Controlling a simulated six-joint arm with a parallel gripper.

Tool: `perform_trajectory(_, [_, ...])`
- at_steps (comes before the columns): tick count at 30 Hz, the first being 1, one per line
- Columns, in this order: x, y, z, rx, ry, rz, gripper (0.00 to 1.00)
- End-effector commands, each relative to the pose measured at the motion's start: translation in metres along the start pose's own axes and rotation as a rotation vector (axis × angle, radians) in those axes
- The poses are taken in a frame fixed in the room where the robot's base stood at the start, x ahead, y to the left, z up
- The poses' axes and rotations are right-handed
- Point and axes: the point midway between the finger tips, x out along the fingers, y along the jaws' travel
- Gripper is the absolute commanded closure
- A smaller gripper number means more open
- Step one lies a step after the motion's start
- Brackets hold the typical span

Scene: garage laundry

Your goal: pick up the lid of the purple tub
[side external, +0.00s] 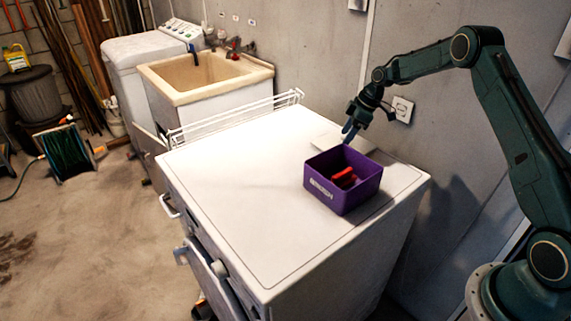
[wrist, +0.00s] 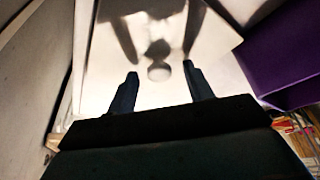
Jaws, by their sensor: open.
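The purple tub (side external: 343,196) stands open on the white appliance top, with pale lettering on its side. Its purple wall also shows at the right of the wrist view (wrist: 283,58). A pale flat lid (side external: 324,141) lies behind the tub, near the wall. In the wrist view the lid (wrist: 105,60) has a small round knob (wrist: 158,73) near its middle. My gripper (side external: 347,136) is over the lid, fingers pointing down. In the wrist view my gripper (wrist: 160,72) is open, with the knob between its fingertips in the picture. I cannot tell whether the fingers touch the lid.
Red items (side external: 344,176) lie inside the tub. The concrete wall (side external: 315,60) rises close behind the lid. A white wire rack (side external: 235,116) borders the far left edge. The left part of the appliance top (side external: 235,190) is clear.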

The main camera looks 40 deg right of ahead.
Motion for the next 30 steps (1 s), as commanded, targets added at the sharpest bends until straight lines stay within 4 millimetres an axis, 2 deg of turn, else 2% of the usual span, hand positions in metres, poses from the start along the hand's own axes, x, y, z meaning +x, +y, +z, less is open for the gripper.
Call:
perform_trajectory(14, [0.0002, 0.0001, -0.0001, 0.0, 0.0, 0.0, 0.48])
perform_trajectory(17, [0.0002, 0.0001, -0.0001, 0.0, 0.0, 0.0, 0.64])
perform_trajectory(22, [0.0001, 0.0001, -0.0001, 0.0, 0.0, 0.0, 0.98])
perform_trajectory(23, [0.0001, 0.0001, -0.0001, 0.0, 0.0, 0.0, 1.0])
perform_trajectory(30, [-0.0002, 0.0002, -0.0003, 0.0, 0.0, 0.001, 1.0])
